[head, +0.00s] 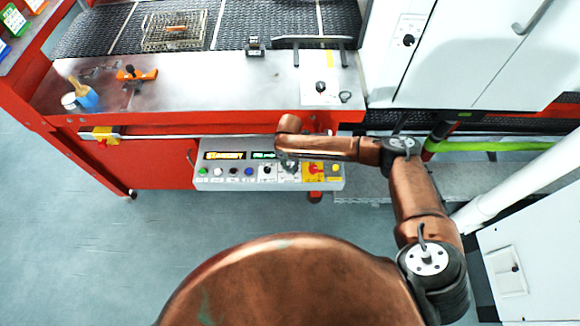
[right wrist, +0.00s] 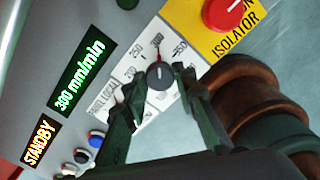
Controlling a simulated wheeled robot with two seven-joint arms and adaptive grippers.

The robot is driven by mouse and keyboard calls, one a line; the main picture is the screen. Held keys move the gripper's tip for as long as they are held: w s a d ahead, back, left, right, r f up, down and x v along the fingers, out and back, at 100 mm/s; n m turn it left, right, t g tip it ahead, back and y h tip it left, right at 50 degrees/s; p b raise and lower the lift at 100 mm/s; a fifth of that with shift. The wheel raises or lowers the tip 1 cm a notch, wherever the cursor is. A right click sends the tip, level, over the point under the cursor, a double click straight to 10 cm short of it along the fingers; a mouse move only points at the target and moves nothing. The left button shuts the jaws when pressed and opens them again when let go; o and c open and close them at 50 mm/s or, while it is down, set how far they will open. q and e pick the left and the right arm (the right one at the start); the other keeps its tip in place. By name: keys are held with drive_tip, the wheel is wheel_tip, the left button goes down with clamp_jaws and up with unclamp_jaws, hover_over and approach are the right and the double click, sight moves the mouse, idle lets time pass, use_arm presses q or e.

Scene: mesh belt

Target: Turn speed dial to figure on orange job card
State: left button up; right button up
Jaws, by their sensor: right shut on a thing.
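The speed dial (right wrist: 159,76) is a dark round knob on a white scale plate in the right wrist view. The green display (right wrist: 80,78) reads 300 mm/min. My right gripper (right wrist: 158,84) is shut on the dial, one finger on each side. In the head view my right gripper (head: 287,163) is over the control box (head: 240,184) and hides the dial. Small coloured cards stand at the top left, one of them orange-red (head: 36,4); their figures are too small to read. My left gripper is not in view.
A red and yellow isolator switch (right wrist: 228,12) sits beside the dial. The other display (right wrist: 39,141) reads STANDBY, near several coloured buttons. A steel bench top (head: 200,85) with an orange tool (head: 136,73) lies behind the box. The floor (head: 100,235) at left is clear.

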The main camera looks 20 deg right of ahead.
drive_tip(key=shift+d, duration=0.15)
drive_tip(key=shift+c, duration=1.3)
drive_tip(key=m+p, duration=0.1)
drive_tip(key=p, duration=0.1)
drive_tip(key=m+p, duration=0.2)
drive_tip(key=shift+s+r+m, duration=0.1)
drive_tip(key=shift+r+m, duration=0.1)
drive_tip(key=shift+m, duration=0.1)
drive_tip(key=m+p, duration=0.3)
drive_tip(key=m, duration=0.1)
drive_tip(key=shift+m+p, duration=0.3)
drive_tip(key=m+p, duration=0.3)
drive_tip(key=m, duration=0.2)
drive_tip(key=shift+f, duration=0.1)
drive_tip(key=shift+f+m+p, duration=0.1)
drive_tip(key=shift+m+p, duration=1.2)
drive_tip(key=shift+m, duration=1)
drive_tip(key=o, duration=1.2)
drive_tip(key=shift+c, duration=0.2)
